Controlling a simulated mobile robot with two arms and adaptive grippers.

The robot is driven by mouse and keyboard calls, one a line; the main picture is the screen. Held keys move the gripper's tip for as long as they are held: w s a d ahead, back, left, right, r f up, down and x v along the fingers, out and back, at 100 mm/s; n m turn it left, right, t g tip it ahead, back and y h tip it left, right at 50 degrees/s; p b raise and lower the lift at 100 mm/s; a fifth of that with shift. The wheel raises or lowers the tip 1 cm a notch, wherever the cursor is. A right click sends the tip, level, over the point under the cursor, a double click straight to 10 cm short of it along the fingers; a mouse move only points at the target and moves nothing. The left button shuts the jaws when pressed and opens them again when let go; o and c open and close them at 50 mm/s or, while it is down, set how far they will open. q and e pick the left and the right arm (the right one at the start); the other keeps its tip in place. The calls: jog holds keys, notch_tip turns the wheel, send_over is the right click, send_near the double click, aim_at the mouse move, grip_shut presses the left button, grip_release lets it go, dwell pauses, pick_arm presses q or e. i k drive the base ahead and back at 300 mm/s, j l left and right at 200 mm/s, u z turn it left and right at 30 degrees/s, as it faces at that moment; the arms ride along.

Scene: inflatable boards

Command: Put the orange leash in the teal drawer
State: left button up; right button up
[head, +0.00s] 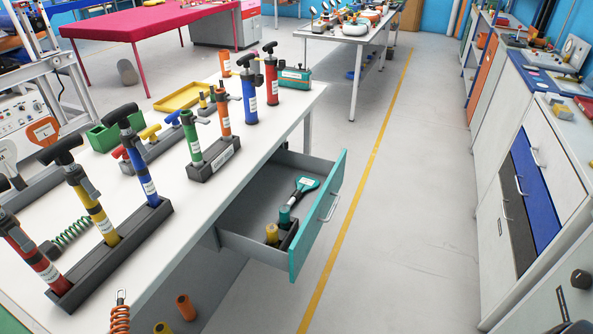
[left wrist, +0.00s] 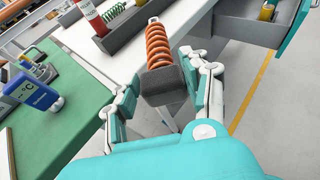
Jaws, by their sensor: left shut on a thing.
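The orange leash (left wrist: 158,46) is a coiled spring with a metal clip at its top and a dark block at its lower end. My left gripper (left wrist: 161,84) is shut on that dark block, with the coil standing up between the fingers. In the head view only the top of the leash (head: 120,318) shows at the bottom edge, in front of the white bench; the gripper is out of that view. The teal drawer (head: 322,222) is pulled open under the bench; its teal front also shows in the left wrist view (left wrist: 292,36). My right gripper is not visible.
The drawer holds a teal-handled tool (head: 303,187) and a small dark rack with a yellow cylinder (head: 271,234); its back part is bare. Pump racks (head: 125,240) line the white bench. A green-topped table (left wrist: 70,115) stands at left. The floor right of the drawer is clear.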

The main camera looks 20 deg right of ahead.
aim_at(288, 184)
jog(key=i+l, duration=0.2)
jog(key=i+l+u, duration=0.1)
jog(key=l, duration=0.35)
jog(key=i+l, duration=0.4)
jog(key=l, duration=0.25)
jog(key=i+l+u, duration=0.1)
jog(key=l, duration=0.25)
jog(key=i+l, duration=0.2)
jog(key=l, duration=0.15)
jog(key=i+l, duration=0.2)
jog(key=l, duration=0.15)
jog(key=i+l+u, duration=0.1)
jog(key=l, duration=0.25)
